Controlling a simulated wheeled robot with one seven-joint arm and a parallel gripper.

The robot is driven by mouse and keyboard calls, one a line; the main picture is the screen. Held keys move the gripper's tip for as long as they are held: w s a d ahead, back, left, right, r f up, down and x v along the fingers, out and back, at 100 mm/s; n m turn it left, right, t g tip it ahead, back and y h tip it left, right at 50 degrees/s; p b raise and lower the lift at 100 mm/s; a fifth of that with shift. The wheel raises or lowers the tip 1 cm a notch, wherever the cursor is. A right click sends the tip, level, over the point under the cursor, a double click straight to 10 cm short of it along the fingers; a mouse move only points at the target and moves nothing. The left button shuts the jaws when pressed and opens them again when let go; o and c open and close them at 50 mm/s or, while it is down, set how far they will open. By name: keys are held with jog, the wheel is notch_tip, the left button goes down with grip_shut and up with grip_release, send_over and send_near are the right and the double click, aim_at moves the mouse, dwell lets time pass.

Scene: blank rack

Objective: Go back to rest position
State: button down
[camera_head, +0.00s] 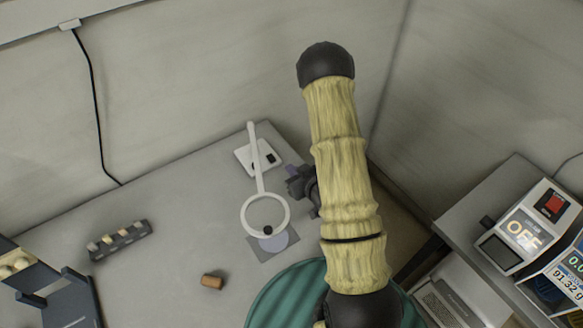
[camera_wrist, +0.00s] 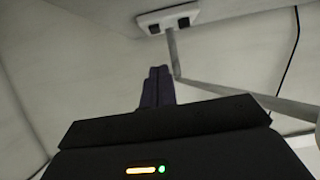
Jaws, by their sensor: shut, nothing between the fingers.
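My gripper (camera_head: 292,184) is dark and small in the head view, partly hidden behind my yellow-sleeved arm, which rises across the middle of the picture. In the wrist view the gripper's two dark fingers (camera_wrist: 157,87) lie together with nothing between them. It is beside the pole of a white ring stand (camera_head: 256,160), to the right of it and apart from it as far as I can tell. The stand's pole also shows in the wrist view (camera_wrist: 173,52).
A grey table (camera_head: 180,215) carries a dark rack (camera_head: 121,240) with several small items and a brown cork-like cylinder (camera_head: 212,282). A dark holder (camera_head: 70,303) stands at lower left. A device reading OFF (camera_head: 524,228) stands right. A green round surface (camera_head: 290,300) is in front.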

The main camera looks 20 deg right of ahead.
jog(key=shift+w+r, duration=0.1)
jog(key=s+a+r+m+g+h, duration=0.3)
jog(key=s+r+g, duration=0.7)
jog(key=s+r, duration=0.4)
jog(key=shift+a+r, duration=0.2)
jog(key=shift+r, duration=0.05)
dwell(0.6)
jog(key=shift+s+d, duration=0.1)
jog(key=shift+s, duration=0.05)
jog(key=c, duration=2.1)
grip_release()
